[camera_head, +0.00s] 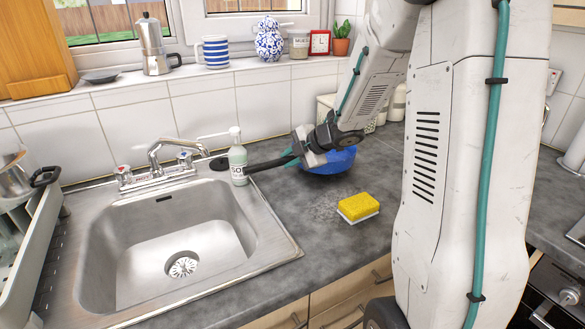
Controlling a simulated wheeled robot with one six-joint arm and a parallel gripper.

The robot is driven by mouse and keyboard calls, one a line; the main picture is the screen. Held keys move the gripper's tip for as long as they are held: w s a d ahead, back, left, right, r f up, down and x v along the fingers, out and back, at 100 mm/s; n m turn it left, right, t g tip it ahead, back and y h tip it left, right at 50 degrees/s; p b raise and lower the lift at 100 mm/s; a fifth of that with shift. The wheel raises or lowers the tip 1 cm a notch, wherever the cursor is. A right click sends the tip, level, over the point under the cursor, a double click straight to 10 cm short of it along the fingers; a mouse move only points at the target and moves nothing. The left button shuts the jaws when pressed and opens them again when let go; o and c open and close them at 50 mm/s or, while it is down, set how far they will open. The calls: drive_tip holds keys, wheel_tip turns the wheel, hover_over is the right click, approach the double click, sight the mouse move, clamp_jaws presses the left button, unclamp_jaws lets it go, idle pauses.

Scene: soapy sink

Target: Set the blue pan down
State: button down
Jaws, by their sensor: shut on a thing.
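The blue pan (333,163) is at the back of the grey counter, right of the sink. Its bowl is partly hidden behind my gripper and arm. Its dark handle (265,166) points left toward the soap bottle. My gripper (299,153) is shut on the pan near where the handle meets the bowl; the fingertips are small and hard to make out. The pan looks roughly level and low over the counter. I cannot tell whether its base touches the surface.
A soap bottle (238,162) stands at the sink's back right corner, close to the handle's end. A yellow sponge (358,206) lies in front of the pan. The steel sink (255,232) is left. Counter around the sponge (315,225) is clear. White containers (397,103) stand behind.

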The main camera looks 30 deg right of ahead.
drive_tip(key=shift+f, duration=1.7)
drive_tip(key=c, duration=1.6)
unclamp_jaws()
drive_tip(key=shift+o, duration=0.2)
